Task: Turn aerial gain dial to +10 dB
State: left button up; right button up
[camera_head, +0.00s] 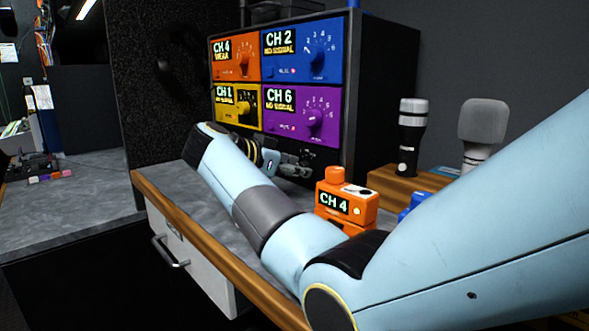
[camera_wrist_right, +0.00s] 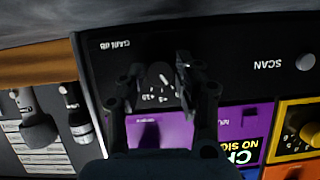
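The aerial gain dial (camera_wrist_right: 160,73) is a dark round knob with white scale marks on the black bottom panel, seen upside down in the right wrist view. A "GAIN dB" label (camera_wrist_right: 115,45) is beside it. My right gripper (camera_wrist_right: 158,72) has its two dark fingers apart, one on each side of the dial. I cannot tell if they touch it. The dial's setting is not readable. In the head view my right gripper (camera_head: 293,160) is at the rack's base, below the purple CH 6 unit (camera_head: 302,112), and hides the dial. My left gripper is not in view.
The rack also holds orange CH 4 (camera_head: 235,59), blue CH 2 (camera_head: 301,50) and yellow CH 1 (camera_head: 238,106) units. An orange CH 4 pack (camera_head: 346,203) and microphones (camera_head: 411,138) stand right of my forearm.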

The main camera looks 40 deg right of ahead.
grip_shut()
jog(key=shift+s+r+m+t+p, duration=0.15)
jog(key=shift+m+t+p, duration=0.55)
jog(key=shift+p, duration=0.6)
jog(key=shift+m+t+p, duration=0.5)
jog(key=shift+m+p, duration=0.4)
jog(key=shift+m, duration=0.1)
jog(key=shift+f+m+t+p, duration=0.25)
jog(key=shift+m+t+p, duration=0.25)
jog(key=shift+m, duration=0.4)
jog(key=shift+s+f+m+t+h+b, duration=0.15)
jog(key=shift+m+t+h, duration=0.15)
jog(key=shift+m+t, duration=0.35)
jog(key=shift+w+m+t+h+b, duration=0.15)
jog(key=shift+m+t+h, duration=0.2)
jog(key=shift+m, duration=0.5)
jog(key=shift+s, duration=0.1)
jog(key=shift+o, duration=2.3)
grip_release()
